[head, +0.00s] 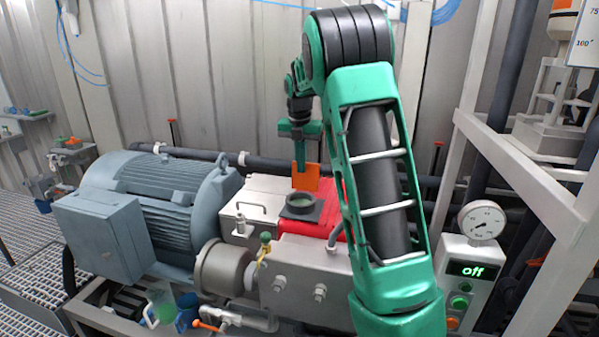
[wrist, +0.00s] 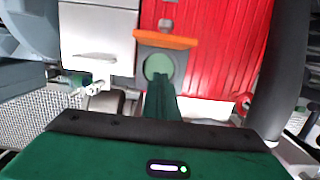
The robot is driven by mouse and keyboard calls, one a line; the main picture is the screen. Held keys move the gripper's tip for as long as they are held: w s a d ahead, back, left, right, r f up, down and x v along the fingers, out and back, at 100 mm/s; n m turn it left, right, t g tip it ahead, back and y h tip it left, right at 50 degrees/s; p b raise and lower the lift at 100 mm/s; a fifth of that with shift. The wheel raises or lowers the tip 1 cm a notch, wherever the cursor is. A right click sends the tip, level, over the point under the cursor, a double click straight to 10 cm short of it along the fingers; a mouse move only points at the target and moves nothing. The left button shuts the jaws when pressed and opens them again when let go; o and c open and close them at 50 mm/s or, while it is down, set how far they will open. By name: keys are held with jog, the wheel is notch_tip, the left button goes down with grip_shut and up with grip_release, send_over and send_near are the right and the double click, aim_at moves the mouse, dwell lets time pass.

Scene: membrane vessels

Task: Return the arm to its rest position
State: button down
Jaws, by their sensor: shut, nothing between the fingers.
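My arm rises at the right of the head view and bends over to the left. My gripper (head: 301,161) points down over the machine and its fingers are together with nothing between them. In the wrist view the shut fingers (wrist: 160,95) reach toward a square grey port (wrist: 178,78) with a green round inside. An orange flap (head: 306,180) stands at the port's back edge, close to the fingertips; I cannot tell if they touch. The port also shows in the head view (head: 301,209).
A red ribbed housing (wrist: 220,50) lies beside the port. A blue-grey motor (head: 165,195) is at the left. A gauge (head: 482,221) and a panel reading "off" (head: 471,269) stand at the right, near a white frame (head: 540,185). A beaker with green contents (head: 162,306) is at the front left.

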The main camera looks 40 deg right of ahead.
notch_tip(320, 180, up, 7)
jog(key=a, duration=0.1)
jog(key=shift+s, duration=0.35)
jog(key=shift+r, duration=0.1)
jog(key=s+a+f+m+t, duration=0.1)
jog(key=s+a+f+m, duration=0.2)
jog(key=s+a+m, duration=0.5)
jog(key=s+a+f+m+t+y, duration=0.1)
jog(key=s+a+f+m, duration=0.3)
jog(key=s+a+m, duration=0.4)
jog(key=s+a+f+m+t, duration=0.1)
jog(key=s+a+f+m, duration=0.2)
jog(key=s+a+m, duration=0.5)
jog(key=s+d+f+m+g, duration=0.1)
jog(key=s+d+m+g, duration=0.1)
jog(key=s+d+m, duration=0.2)
jog(key=s+d+f+m+g, duration=0.1)
jog(key=s+d+m, duration=0.3)
jog(key=s+d, duration=0.4)
jog(key=s+g, duration=0.1)
jog(key=s, duration=0.4)
jog(key=shift+f, duration=0.25)
